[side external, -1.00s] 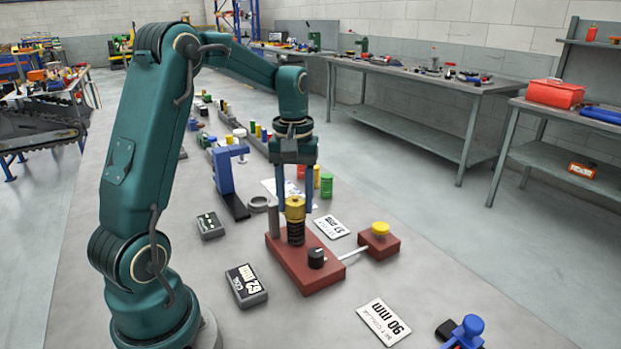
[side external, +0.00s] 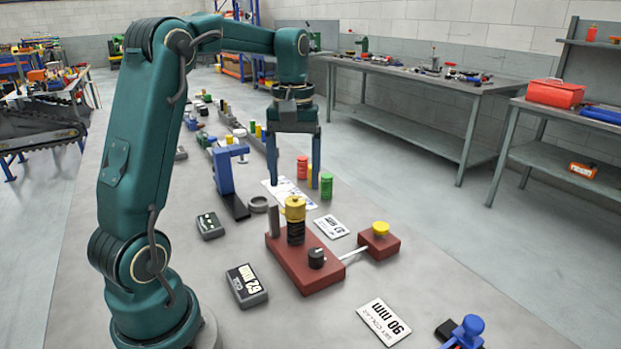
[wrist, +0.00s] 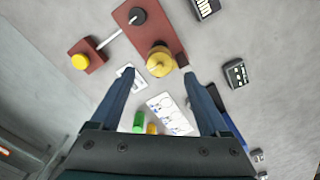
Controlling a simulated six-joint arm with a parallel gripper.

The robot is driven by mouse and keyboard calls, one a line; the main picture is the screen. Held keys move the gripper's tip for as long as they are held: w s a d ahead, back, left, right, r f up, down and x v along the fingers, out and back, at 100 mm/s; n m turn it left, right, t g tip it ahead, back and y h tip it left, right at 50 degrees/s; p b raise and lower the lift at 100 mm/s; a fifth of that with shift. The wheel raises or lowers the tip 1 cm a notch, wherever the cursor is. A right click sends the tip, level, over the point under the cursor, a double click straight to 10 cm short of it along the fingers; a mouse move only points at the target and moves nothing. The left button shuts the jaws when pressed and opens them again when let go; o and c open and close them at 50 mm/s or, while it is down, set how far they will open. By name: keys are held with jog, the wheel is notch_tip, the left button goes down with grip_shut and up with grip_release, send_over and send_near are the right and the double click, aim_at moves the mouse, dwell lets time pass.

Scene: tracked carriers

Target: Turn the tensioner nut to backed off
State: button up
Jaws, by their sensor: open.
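The brass-yellow nut (side external: 295,206) sits on top of a dark ribbed column (side external: 295,232) on a red base (side external: 303,273). I take it for the tensioner nut. In the wrist view the nut (wrist: 160,62) shows from above, just beyond and between my fingertips. My gripper (side external: 293,186) points down with its two blue fingers spread wide, empty, above and behind the nut and apart from it. In the wrist view my gripper (wrist: 160,84) is also open, with nothing between the fingers.
A grey post (side external: 274,221) stands close beside the nut. A black knob (side external: 316,258) and a yellow button (side external: 380,228) are on the red parts. A blue stand (side external: 224,172), a grey gauge (side external: 246,286) and a 90 mm card (side external: 384,322) lie around. Green (side external: 326,186) and red cylinders stand behind.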

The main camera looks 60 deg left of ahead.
jog(key=shift+r, duration=1.15)
